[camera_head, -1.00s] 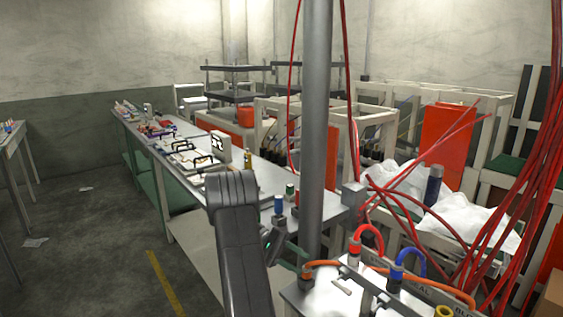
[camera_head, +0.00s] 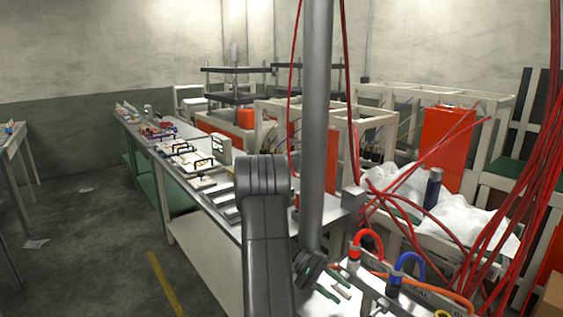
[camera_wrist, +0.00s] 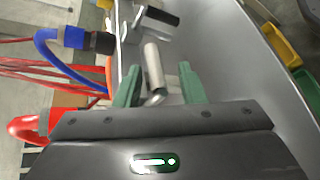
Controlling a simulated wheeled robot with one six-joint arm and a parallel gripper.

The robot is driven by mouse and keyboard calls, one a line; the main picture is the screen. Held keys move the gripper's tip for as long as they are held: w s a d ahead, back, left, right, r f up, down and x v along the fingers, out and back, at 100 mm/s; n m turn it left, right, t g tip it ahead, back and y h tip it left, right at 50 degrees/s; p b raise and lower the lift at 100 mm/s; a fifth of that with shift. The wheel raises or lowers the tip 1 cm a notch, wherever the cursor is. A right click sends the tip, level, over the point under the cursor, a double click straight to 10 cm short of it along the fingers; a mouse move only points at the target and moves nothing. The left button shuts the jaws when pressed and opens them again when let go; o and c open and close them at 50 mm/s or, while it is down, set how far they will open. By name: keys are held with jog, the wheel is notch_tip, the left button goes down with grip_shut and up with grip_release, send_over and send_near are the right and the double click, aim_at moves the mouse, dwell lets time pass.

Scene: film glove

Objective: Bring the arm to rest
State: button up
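My arm (camera_head: 265,240) reaches forward in the head view, with its elbow in front of the long bench. My gripper (camera_head: 333,283) is low at the right of the arm, by the hose panel. In the wrist view the two green fingertips of my gripper (camera_wrist: 158,82) are well apart. A grey metal cylinder (camera_wrist: 152,66) shows between them, with gaps on both sides, and nothing appears clamped. Its distance from the fingers is hard to tell.
A red hose (camera_head: 370,237) and a blue hose (camera_head: 409,261) loop up from the panel near my gripper. A grey post (camera_head: 316,130) stands close behind it. The long bench (camera_head: 185,195) holds several items.

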jog(key=t+y, duration=0.1)
jog(key=t+y+p, duration=0.1)
jog(key=y, duration=0.1)
jog(key=m+t+y, duration=0.1)
jog(key=t, duration=0.1)
jog(key=shift+w+f+p, duration=0.1)
jog(key=shift+f+p, duration=0.2)
dwell(0.4)
